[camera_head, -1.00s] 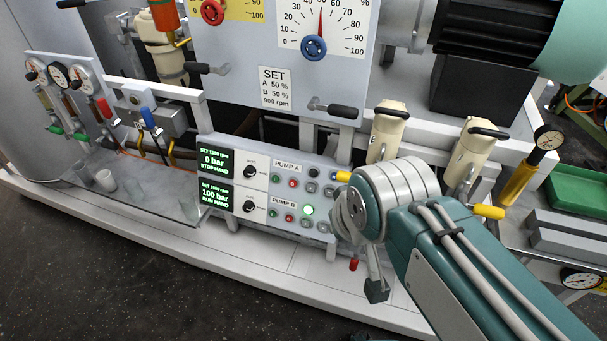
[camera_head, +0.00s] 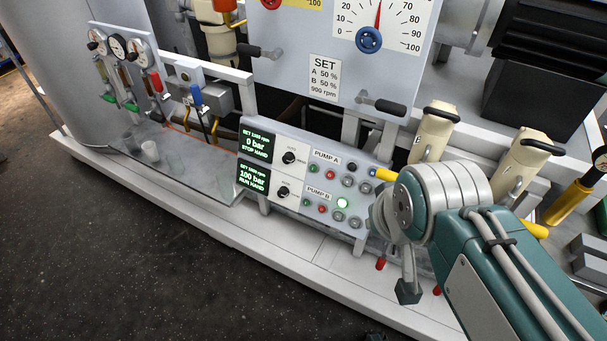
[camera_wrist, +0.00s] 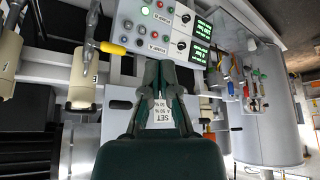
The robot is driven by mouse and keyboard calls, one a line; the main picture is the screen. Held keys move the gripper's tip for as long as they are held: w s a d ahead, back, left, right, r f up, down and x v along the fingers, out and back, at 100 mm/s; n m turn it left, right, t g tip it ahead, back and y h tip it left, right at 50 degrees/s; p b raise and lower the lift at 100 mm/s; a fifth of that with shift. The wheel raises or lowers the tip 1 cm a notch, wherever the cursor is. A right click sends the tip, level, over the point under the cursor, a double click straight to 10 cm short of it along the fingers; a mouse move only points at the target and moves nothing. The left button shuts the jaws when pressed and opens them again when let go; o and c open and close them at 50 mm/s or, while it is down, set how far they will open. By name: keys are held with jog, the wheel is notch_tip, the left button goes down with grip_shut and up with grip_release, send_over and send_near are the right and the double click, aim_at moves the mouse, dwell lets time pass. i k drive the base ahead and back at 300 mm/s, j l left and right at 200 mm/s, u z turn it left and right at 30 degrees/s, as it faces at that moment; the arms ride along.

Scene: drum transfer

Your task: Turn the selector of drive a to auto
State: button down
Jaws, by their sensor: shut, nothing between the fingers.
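The pump panel has a black selector knob for pump A (camera_head: 289,158) in its upper row, also in the upside-down wrist view (camera_wrist: 181,45). Its pointer direction is too small to read. The upper display (camera_head: 255,146) reads 0 bar, STOP HAND. The pump B selector (camera_head: 283,192) sits below it; its display (camera_head: 253,178) reads 100 bar, RUN HAND. My gripper (camera_wrist: 165,68) is shut and empty in the wrist view, its tips near the panel's pump A edge in the picture, apart from the knob. In the head view, my fingers cannot be made out.
A yellow-handled lever (camera_head: 386,174) stands by the panel's right end, beside my wrist. Cream cylinders (camera_head: 436,131) stand behind. A black-handled latch (camera_head: 386,105) juts from the cabinet above. The floor in front is open.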

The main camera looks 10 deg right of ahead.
aim_at(290, 157)
jog(key=j, duration=0.8)
jog(key=i+j, duration=0.15)
jog(key=j, duration=0.65)
jog(key=z, duration=0.05)
